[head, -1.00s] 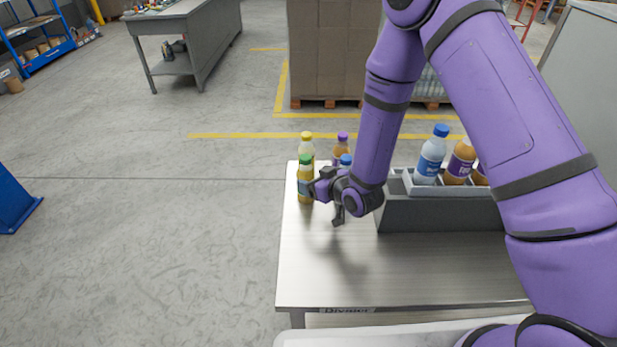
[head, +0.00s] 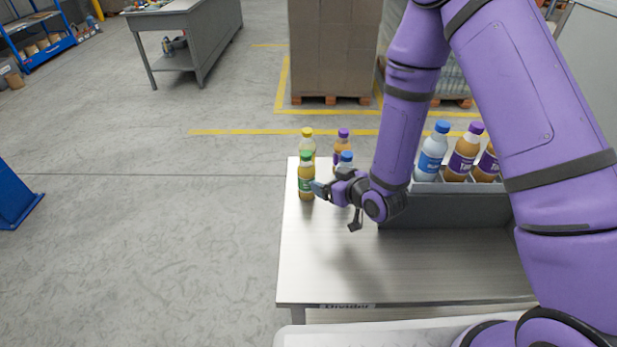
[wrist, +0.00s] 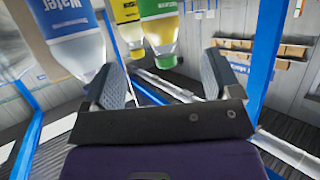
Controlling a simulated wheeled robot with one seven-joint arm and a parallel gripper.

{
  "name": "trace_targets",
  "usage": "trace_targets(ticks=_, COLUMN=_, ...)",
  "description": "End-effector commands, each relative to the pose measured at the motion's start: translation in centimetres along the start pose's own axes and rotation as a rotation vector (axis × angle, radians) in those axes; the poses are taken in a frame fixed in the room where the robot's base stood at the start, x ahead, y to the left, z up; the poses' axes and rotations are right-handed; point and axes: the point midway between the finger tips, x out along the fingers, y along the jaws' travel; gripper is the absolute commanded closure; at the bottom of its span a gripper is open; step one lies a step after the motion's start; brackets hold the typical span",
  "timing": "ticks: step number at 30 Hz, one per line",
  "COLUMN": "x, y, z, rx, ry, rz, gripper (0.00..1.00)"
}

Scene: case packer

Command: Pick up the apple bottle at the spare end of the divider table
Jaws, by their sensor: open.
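The apple bottle (head: 306,184), amber with a green cap and green label, stands upright near the table's left edge. In the wrist view, an amber bottle with a green label (wrist: 160,32) appears to be it, beyond the fingers and cut off at the top. My gripper (head: 321,188) is just right of the bottle in the head view, fingers toward it. The wrist view shows the gripper (wrist: 161,85) open and empty, with the fingers wide apart. Whether a finger touches the bottle is unclear. The divider table (head: 325,275) is bare metal in front.
A yellow-capped bottle (head: 307,136), a purple-capped bottle (head: 343,142) and a blue-capped water bottle (head: 346,158) stand close by. The water bottle (wrist: 78,38) is near the left finger in the wrist view. A grey divider box (head: 440,212) with bottles stands right of my wrist.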

Motion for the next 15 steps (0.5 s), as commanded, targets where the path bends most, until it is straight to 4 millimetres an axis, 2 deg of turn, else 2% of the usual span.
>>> trace_targets(ticks=6, x=0.01, y=0.00, z=0.00, rx=0.000, ry=0.000, rz=0.000, gripper=0.17)
trace_targets(ticks=8, x=0.01, y=0.00, z=0.01, rx=0.000, ry=0.000, rz=0.000, gripper=0.12)
trace_targets(ticks=15, x=0.12, y=0.03, z=0.71, rx=0.005, ry=-0.014, rz=0.004, gripper=0.12)
